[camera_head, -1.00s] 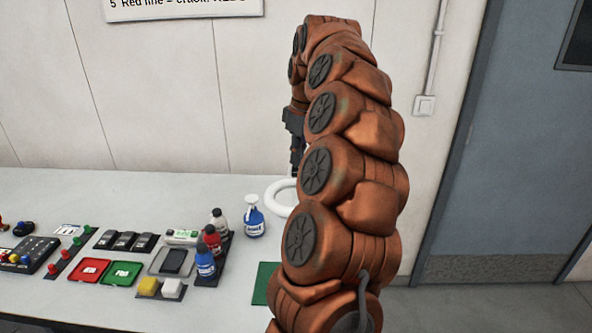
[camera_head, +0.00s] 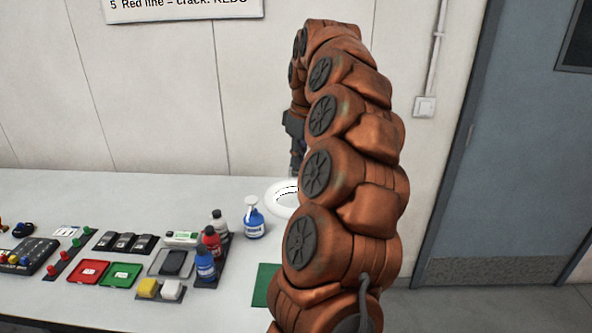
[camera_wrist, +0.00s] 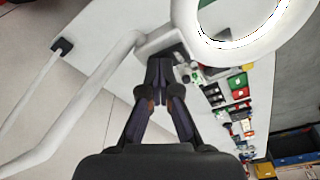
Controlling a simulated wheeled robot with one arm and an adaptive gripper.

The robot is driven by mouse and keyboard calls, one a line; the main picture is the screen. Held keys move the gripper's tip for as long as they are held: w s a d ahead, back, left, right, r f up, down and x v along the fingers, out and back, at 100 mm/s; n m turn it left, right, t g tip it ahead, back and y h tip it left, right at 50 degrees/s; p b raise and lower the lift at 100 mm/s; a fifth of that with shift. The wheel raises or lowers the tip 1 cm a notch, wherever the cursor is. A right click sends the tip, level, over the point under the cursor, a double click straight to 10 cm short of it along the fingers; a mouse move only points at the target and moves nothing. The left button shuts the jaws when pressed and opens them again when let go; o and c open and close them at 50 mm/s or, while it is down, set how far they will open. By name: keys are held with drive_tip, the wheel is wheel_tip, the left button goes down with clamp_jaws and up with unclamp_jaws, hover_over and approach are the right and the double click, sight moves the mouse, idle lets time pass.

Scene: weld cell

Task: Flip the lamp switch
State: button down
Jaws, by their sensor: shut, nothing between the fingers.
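The white ring lamp (camera_head: 272,202) shows at the back of the bench, partly behind my arm. In the wrist view its ring (camera_wrist: 232,53) fills the top right and looks very bright, as if lit. The lamp's white base (camera_wrist: 155,42) lies just beyond my gripper (camera_wrist: 158,64), whose fingertips are together and empty. The fingertips overlap the dark part of the base in the picture; I cannot tell whether they touch it. The switch itself is not clearly visible.
A blue-labelled spray bottle (camera_head: 253,218) stands beside the lamp. Several bottles, red and green trays (camera_head: 121,274), and small blocks cover the bench to the left. The lamp's white arm (camera_wrist: 75,110) runs along the left of the wrist view. The wall is behind.

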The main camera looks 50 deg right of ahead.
drive_tip(key=shift+r+p, duration=1.9)
drive_tip(key=shift+r, duration=1.55)
drive_tip(key=shift+a, duration=0.1)
drive_tip(key=s+a+f+n+g, duration=0.1)
drive_tip(key=a+f, duration=0.1)
drive_tip(key=a, duration=1)
drive_tip(key=s+a+f, duration=0.2)
drive_tip(key=a, duration=1)
drive_tip(key=s+a+f+m+g, duration=0.1)
drive_tip(key=s+a+f, duration=0.5)
drive_tip(key=s, duration=0.4)
drive_tip(key=s+a+f+m+g, duration=0.1)
drive_tip(key=s+a+f, duration=0.5)
drive_tip(key=s, duration=0.4)
drive_tip(key=shift+s+f+m, duration=0.3)
drive_tip(key=shift+f+m, duration=0.05)
drive_tip(key=shift+m, duration=0.05)
